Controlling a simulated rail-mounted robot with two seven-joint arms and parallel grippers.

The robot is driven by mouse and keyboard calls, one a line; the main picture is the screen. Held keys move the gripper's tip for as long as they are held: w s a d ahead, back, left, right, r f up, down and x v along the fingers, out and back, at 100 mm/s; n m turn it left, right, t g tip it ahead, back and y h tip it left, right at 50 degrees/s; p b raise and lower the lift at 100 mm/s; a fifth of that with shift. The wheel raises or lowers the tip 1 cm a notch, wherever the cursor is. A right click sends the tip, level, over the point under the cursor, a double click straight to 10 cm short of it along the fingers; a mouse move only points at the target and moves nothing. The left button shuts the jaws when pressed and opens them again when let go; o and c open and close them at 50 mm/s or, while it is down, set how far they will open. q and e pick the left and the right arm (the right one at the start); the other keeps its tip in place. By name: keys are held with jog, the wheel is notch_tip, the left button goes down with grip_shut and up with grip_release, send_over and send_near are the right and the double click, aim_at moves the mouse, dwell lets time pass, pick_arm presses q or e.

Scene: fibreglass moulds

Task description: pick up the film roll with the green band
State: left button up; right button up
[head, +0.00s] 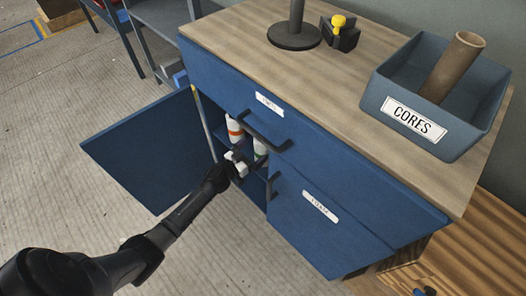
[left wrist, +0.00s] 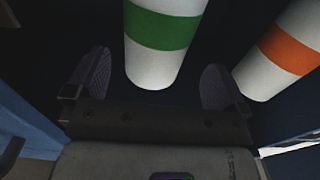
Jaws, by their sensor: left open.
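The film roll with the green band (head: 261,147) stands inside the open cabinet, partly hidden by the drawer handle. In the left wrist view this white roll (left wrist: 161,58) shows its green band and rounded end in the middle, framed by the two fingers. My left gripper (head: 246,163) reaches into the cabinet opening. In its own view the gripper (left wrist: 155,82) is open, one finger on each side of the roll, with visible gaps. I cannot tell how deep the roll sits between the fingers. My right gripper is not in view.
A roll with an orange band (head: 235,130) stands close by, right of the right finger in the wrist view (left wrist: 285,50). The blue cabinet door (head: 140,150) is open to the left. A drawer handle (head: 265,135) overhangs the opening. A CORES bin (head: 475,120) stands on top.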

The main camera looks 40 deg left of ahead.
pick_arm(q)
jog(key=shift+w+f, duration=0.1)
jog(key=shift+w, duration=0.15)
jog(key=w+b, duration=0.1)
jog(key=w, duration=0.1)
jog(key=w+d+b, duration=0.1)
jog(key=w+b, duration=0.1)
jog(key=shift+w+r, duration=0.25)
jog(key=shift+w, duration=0.1)
jog(key=shift+c, duration=0.5)
